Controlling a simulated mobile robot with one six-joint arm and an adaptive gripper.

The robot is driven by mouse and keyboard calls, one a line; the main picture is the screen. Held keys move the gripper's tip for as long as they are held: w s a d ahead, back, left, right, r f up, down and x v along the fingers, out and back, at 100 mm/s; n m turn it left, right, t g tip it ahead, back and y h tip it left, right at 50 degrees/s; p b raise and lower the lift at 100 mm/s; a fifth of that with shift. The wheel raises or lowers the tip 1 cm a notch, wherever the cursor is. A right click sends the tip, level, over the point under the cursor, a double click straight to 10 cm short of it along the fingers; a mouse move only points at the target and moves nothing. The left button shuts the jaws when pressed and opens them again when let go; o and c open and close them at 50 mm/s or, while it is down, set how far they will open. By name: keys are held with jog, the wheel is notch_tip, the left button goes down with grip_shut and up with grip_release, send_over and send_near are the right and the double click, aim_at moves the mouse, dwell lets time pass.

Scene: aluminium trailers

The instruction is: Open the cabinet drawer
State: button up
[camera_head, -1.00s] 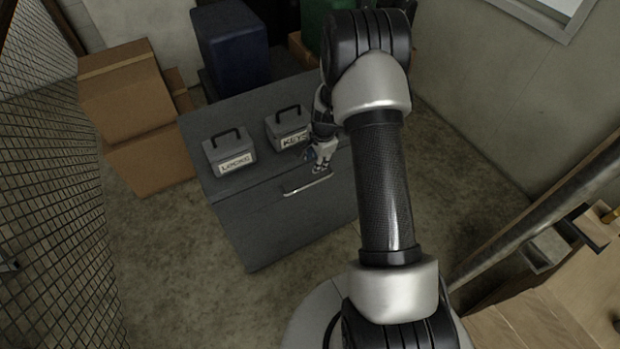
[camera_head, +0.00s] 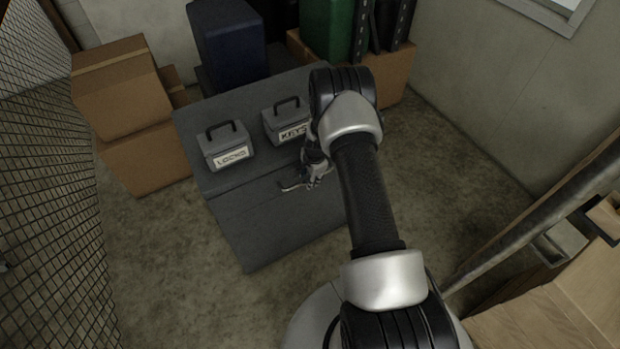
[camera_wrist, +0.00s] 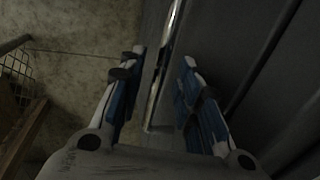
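The grey cabinet (camera_head: 270,225) stands on the floor ahead, and its drawer front looks flush with the body. Its metal bar handle (camera_head: 292,186) is partly hidden behind my gripper (camera_head: 313,178) in the head view. In the wrist view my gripper (camera_wrist: 160,90) is open, with its blue-padded fingers apart. The handle (camera_wrist: 163,75) runs lengthwise between the two fingers, nearer the left one. I cannot tell whether either finger touches it.
Two grey boxes labelled LOCKS (camera_head: 226,148) and KEYS (camera_head: 287,122) sit on the cabinet top. Cardboard boxes (camera_head: 130,110) are stacked at left beside a wire mesh (camera_head: 45,200). Floor in front of the cabinet is clear.

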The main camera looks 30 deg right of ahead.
jog(key=shift+c, duration=0.5)
grip_shut()
dwell(0.3)
